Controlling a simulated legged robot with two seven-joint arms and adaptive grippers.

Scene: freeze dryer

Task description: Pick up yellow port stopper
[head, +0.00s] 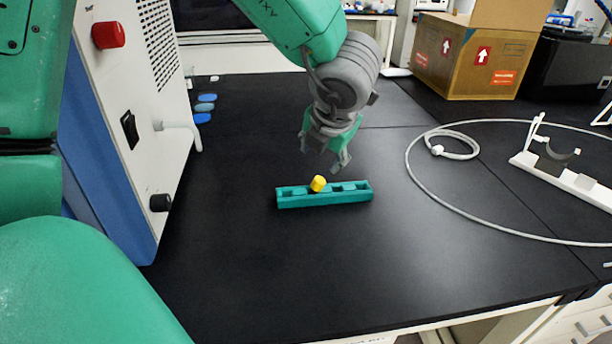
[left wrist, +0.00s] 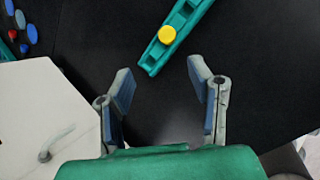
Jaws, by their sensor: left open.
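The yellow port stopper (head: 318,183) sits in a slot of the teal rack (head: 297,200) on the black bench. It also shows in the left wrist view (left wrist: 167,34), near the lower end of the rack (left wrist: 150,64). My left gripper (head: 325,163) hangs just behind and above the rack in the head view, pointing down. In the left wrist view its two fingers (left wrist: 163,90) are spread with nothing between them, and the stopper lies beyond the fingertips. My right gripper is in neither view.
The freeze dryer (head: 130,125) stands at the left, with a white port sticking out to the right. Blue pieces (head: 204,107) lie beside it. A white hose (head: 418,175) loops at the right, near a white stand (head: 570,180). The bench in front of the rack is clear.

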